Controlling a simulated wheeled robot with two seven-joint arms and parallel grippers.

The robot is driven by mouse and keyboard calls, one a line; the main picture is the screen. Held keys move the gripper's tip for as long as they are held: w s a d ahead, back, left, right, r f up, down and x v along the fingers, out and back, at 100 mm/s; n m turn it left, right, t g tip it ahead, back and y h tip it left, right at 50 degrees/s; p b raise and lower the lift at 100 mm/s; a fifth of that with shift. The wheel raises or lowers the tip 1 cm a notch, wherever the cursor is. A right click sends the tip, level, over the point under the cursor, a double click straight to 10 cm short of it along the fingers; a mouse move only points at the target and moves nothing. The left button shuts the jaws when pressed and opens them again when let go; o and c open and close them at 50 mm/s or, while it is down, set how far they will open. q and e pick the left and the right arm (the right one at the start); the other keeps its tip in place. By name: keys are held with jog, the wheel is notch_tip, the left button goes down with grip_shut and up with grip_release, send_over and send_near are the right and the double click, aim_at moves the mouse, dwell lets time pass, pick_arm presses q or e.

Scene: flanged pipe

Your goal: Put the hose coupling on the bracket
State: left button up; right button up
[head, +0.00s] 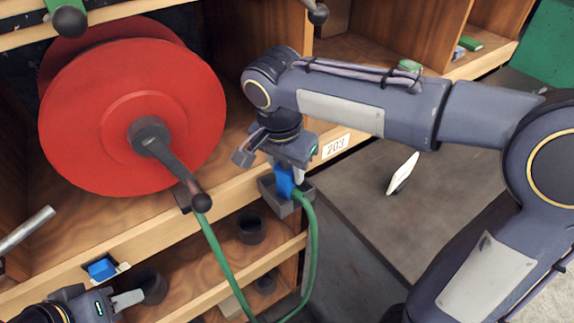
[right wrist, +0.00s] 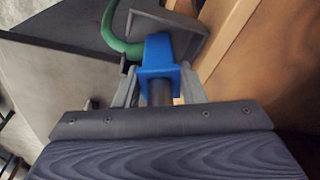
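The hose coupling (head: 285,182) is a blue piece with a green hose (head: 311,240) coming out of it. It is at the grey bracket (head: 268,190) on the shelf's front edge, its lower end hidden by the bracket wall, so I cannot tell how far it sits in. My right gripper (head: 287,172) points down over it. In the right wrist view, the fingers flank the blue coupling (right wrist: 160,58) closely and look shut on it, with the bracket (right wrist: 190,30) just beyond. My left gripper (head: 126,301) is at the lower left, away from the coupling; only one finger shows clearly.
A large red reel (head: 120,120) with a dark crank handle (head: 180,170) stands left of the bracket. A blue block (head: 102,268) sits at the shelf edge near my left gripper. Dark cups (head: 250,229) stand on the lower shelf. A grey surface (head: 360,215) lies right.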

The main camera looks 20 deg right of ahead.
aim_at(282, 171)
jog(key=shift+o, duration=1.3)
jog(key=shift+r, duration=0.2)
notch_tip(282, 171, up, 12)
jog(key=s+a+p, duration=0.1)
jog(key=shift+a, duration=0.15)
jog(key=shift+s+f, duration=0.1)
